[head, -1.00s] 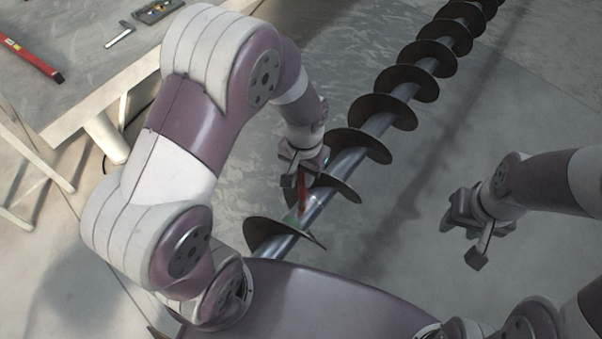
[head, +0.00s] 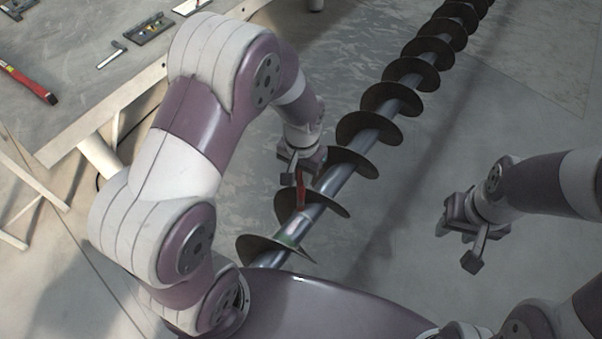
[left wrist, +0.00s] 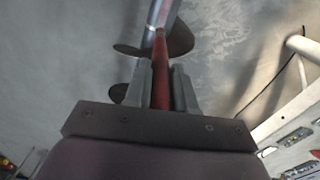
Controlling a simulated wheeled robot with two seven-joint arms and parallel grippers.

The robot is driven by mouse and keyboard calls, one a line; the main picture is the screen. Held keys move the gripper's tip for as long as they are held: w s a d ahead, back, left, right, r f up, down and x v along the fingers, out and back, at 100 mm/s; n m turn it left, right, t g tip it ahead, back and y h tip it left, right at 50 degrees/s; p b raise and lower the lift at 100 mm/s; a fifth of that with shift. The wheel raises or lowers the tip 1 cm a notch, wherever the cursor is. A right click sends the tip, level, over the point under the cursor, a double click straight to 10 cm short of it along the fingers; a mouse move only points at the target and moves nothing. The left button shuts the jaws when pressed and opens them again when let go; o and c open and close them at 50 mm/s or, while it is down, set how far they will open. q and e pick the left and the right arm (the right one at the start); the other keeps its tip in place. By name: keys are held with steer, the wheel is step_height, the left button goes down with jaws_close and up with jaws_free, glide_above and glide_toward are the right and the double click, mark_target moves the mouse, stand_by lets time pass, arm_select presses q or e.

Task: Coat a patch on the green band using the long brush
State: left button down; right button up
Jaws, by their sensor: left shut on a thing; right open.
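My left gripper (head: 300,172) is shut on a red-handled brush (head: 301,190), which points down toward the auger shaft (head: 321,190). In the left wrist view the red handle (left wrist: 160,75) runs between the two fingers (left wrist: 162,88) toward the shaft. The brush tip is small and partly hidden, so I cannot tell whether it touches the shaft. A faint green band (head: 287,241) shows on the shaft near its lower end, below the brush. My right gripper (head: 464,240) is open and empty, to the right of the auger.
Dark auger flights (head: 366,128) stick out along the shaft on both sides of the brush. A table (head: 75,105) at the upper left holds a red tool (head: 28,82) and several other tools. The floor between the auger and my right gripper is clear.

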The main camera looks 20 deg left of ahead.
arm_select(q)
step_height(320, 180, up, 3)
steer(key=shift+w+f+p, duration=0.15)
steer(key=shift+f+p, duration=0.05)
steer(key=shift+p, duration=0.6)
steer(key=shift+w+d, duration=0.1)
steer(key=shift+w, duration=0.05)
